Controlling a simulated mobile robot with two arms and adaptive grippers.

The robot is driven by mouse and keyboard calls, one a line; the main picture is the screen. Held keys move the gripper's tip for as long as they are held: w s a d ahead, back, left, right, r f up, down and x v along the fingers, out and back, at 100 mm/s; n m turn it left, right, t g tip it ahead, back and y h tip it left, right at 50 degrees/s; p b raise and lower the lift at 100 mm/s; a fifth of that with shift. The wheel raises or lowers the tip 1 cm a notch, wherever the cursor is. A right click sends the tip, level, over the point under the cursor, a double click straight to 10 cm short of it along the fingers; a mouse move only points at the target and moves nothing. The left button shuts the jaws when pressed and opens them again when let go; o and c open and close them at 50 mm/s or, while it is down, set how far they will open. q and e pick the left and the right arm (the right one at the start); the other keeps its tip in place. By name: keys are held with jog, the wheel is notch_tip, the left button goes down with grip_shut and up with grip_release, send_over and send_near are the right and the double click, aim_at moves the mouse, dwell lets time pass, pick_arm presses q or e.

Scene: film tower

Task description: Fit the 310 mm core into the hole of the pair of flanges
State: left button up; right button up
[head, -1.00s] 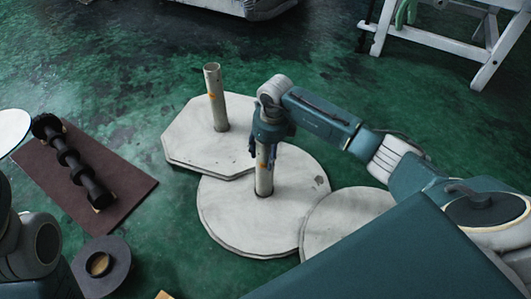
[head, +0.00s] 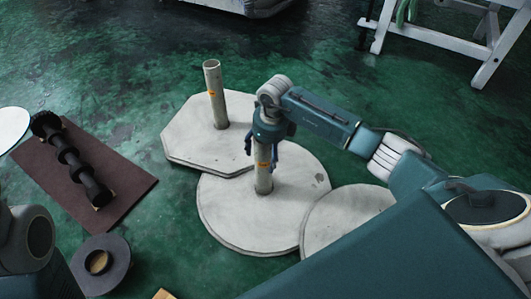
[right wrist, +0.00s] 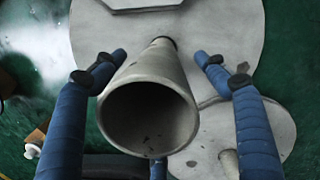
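A pale grey tubular core (head: 263,182) with an orange mark stands upright in the middle of a pale round flange stack (head: 225,215). Its lower end meets the hole; the depth is hidden. A second pale tube (head: 216,100), also orange-marked, stands upright in an octagonal flange stack (head: 190,140) behind. My right gripper (head: 264,152) is above the round stack, around the core's upper part. In the right wrist view, its fingers (right wrist: 160,57) are spread either side of the core's open mouth (right wrist: 150,115), with gaps on both sides. My left gripper is out of view.
Another pale round disc (head: 335,222) lies beside the round stack at right. A brown mat (head: 125,165) with a dark spindle-like piece (head: 72,162) lies at left, near a dark ring (head: 88,278). A white trestle (head: 485,40) stands at back right.

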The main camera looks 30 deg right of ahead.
notch_tip(320, 180, up, 12)
jog(key=s, duration=0.1)
jog(key=shift+s+d, duration=0.25)
jog(key=shift+s, duration=0.05)
jog(key=shift+f, duration=0.1)
dwell(0.4)
